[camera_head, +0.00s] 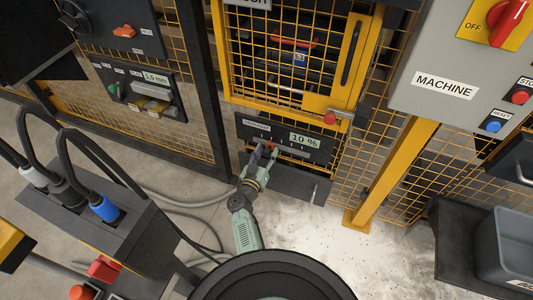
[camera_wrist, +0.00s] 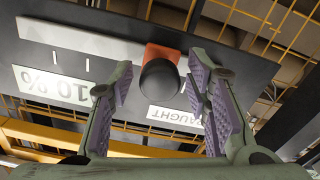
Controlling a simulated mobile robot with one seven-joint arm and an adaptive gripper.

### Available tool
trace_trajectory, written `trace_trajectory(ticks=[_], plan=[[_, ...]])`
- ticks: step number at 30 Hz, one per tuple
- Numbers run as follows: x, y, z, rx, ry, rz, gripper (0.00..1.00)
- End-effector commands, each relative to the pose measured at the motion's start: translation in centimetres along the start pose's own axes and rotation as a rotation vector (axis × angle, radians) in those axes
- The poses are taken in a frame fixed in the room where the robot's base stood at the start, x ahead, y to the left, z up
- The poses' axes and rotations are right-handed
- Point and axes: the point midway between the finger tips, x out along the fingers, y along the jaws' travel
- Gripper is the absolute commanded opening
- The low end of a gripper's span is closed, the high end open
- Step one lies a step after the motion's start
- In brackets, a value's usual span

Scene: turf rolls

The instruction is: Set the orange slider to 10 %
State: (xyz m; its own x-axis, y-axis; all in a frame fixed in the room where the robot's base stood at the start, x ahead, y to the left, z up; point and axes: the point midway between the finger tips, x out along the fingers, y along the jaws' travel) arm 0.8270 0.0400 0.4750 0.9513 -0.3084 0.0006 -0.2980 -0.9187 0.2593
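The orange slider (camera_wrist: 163,53) with its round black knob (camera_wrist: 159,80) sits on a dark panel (camera_wrist: 230,62) in the wrist view. The panel's display (camera_wrist: 52,87) reads 10 %, and it also reads 10 % in the head view (camera_head: 304,140). My gripper (camera_wrist: 158,92) is open, with one purple-padded finger on each side of the knob and gaps showing. I cannot tell how deep the knob lies between the fingers. In the head view my gripper (camera_head: 264,156) is at the panel's lower left and largely hides the slider.
A yellow mesh door (camera_head: 290,55) stands above the panel, with a red knob (camera_head: 329,118) at its lower right. To the left, another panel (camera_head: 140,90) shows 1.5 mm. A grey MACHINE box (camera_head: 460,65) is at the right. A grey bin (camera_head: 508,245) stands lower right.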

Motion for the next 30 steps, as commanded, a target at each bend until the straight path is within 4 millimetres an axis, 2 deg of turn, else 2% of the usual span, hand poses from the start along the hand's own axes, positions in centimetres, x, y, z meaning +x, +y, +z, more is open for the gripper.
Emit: trace_trajectory(ticks=[11,14,24,30], plan=[[-0.5,0.0,0.1,0.001,-0.002,0.000,0.47],[-1.7,-0.1,0.2,0.002,-0.003,-0.001,0.47],[-8.8,0.0,0.1,0.001,-0.003,0.000,0.47],[-11.4,0.0,0.0,0.000,-0.001,0.000,0.47]])
